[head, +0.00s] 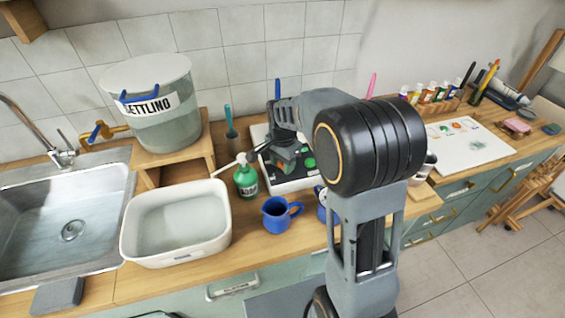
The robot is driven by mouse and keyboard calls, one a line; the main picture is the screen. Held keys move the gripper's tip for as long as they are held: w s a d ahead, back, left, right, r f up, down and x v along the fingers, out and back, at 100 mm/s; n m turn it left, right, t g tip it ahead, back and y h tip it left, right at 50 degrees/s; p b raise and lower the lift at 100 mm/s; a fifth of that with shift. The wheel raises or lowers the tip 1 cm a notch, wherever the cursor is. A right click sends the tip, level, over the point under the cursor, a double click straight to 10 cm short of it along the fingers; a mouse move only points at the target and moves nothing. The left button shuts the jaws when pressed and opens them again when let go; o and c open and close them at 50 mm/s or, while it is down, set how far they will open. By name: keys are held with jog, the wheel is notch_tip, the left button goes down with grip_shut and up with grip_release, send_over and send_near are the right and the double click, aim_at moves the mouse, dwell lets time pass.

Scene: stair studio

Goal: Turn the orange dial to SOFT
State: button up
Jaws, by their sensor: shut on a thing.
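My gripper (285,158) is over a white and black appliance (274,184) on the wooden counter, its fingers pointing down at the panel. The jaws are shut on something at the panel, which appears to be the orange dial. The dial itself is hidden behind the gripper, and so are its pointer and the SOFT mark. A round green button (308,163) shows on the panel just right of the gripper.
A green pump bottle (245,177) and a blue jug (277,215) stand close in front of the appliance. A white basin (133,237) and a sink (42,202) are to the left. A lidded tank (169,128) stands on a wooden stand. A white sheet (455,156) lies right.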

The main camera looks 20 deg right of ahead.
jog(key=o, duration=0.9)
notch_tip(320, 180, up, 14)
jog(key=shift+f, duration=0.1)
dwell(0.3)
dwell(0.3)
